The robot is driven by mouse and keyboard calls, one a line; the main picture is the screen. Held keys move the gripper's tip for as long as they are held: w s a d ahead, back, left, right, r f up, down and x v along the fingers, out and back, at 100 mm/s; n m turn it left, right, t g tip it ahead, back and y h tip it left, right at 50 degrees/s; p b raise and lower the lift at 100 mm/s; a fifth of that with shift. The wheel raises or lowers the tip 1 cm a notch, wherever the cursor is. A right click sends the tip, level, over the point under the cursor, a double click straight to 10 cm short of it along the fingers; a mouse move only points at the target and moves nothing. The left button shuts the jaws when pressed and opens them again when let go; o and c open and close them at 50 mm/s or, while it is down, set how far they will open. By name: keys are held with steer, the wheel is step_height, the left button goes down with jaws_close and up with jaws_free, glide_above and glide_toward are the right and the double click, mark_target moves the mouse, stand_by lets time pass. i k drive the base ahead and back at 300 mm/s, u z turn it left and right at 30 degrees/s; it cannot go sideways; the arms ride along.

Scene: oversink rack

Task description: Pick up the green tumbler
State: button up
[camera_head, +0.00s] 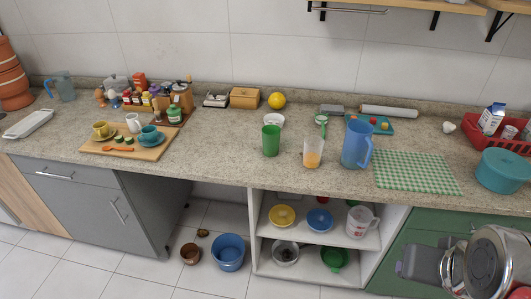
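The green tumbler (271,141) stands upright on the speckled counter (225,150), near the middle of the picture. A clear glass with an orange drink (313,152) stands to its right and nearer the front edge. A white bowl (274,120) is just behind the tumbler. My gripper (418,264) seems to be the grey part at the lower right, beside my silver arm. It is well away from the tumbler, in front of the green cabinet. Its fingers cannot be made out clearly.
A blue pitcher (356,146) stands right of the glass. A wooden board (112,149) with cups lies to the left. A green checked cloth (416,172) and a teal pot (503,170) are on the right. The counter left of the tumbler is clear.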

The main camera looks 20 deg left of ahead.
mark_target(270, 141)
steer(key=k, duration=0.6)
steer(key=u, duration=1.35)
steer(key=i, duration=1.4)
